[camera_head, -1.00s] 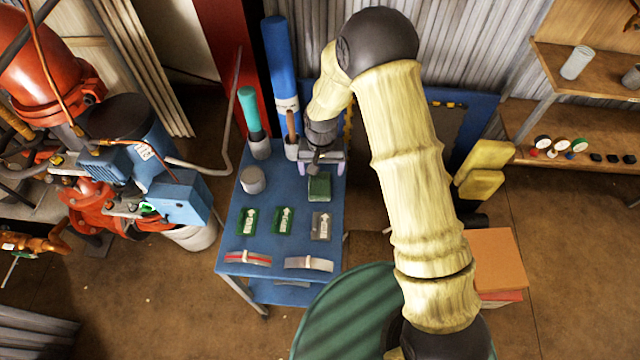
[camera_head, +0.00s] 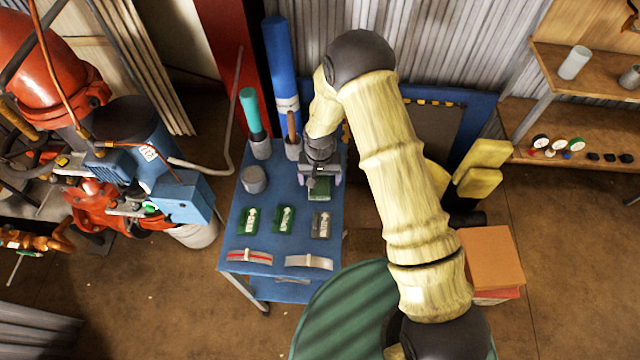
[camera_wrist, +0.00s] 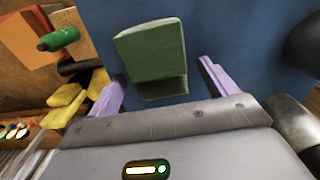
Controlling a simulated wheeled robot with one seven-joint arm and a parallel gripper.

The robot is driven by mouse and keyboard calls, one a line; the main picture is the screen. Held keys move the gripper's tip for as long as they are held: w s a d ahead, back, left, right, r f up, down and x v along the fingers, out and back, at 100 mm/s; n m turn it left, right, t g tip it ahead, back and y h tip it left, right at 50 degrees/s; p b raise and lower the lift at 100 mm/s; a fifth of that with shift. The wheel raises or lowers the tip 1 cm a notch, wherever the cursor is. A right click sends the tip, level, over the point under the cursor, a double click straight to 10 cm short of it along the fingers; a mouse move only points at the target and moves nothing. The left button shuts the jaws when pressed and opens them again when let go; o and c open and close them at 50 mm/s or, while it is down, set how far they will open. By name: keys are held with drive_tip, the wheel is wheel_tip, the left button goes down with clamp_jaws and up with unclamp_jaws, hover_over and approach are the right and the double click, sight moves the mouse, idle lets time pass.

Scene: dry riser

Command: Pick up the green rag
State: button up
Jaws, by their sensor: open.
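The green rag (camera_head: 320,188) lies folded on the blue table (camera_head: 262,217), near its right edge. In the wrist view the rag (camera_wrist: 152,52) shows as a dark green folded block on the blue surface. My gripper (camera_head: 320,178) is over the far part of the rag. In the wrist view my gripper (camera_wrist: 162,82) is open, with one pale purple finger on each side of the rag's near end. I see a gap between each finger and the rag. I cannot tell how high the fingertips are above the table.
On the table stand a grey can (camera_head: 254,179), a holder with a teal-handled tool (camera_head: 250,110), and a cup (camera_head: 292,148). Labelled green boxes (camera_head: 283,220), a grey box (camera_head: 321,225) and two curved strips (camera_head: 309,262) lie nearer. A green drum top (camera_head: 340,310) is in front.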

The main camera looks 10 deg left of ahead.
sight(320, 180)
idle(0.3)
drive_tip(key=c, duration=1.1)
wheel_tip(320, 180, up, 10)
drive_tip(key=shift+b, duration=1.1)
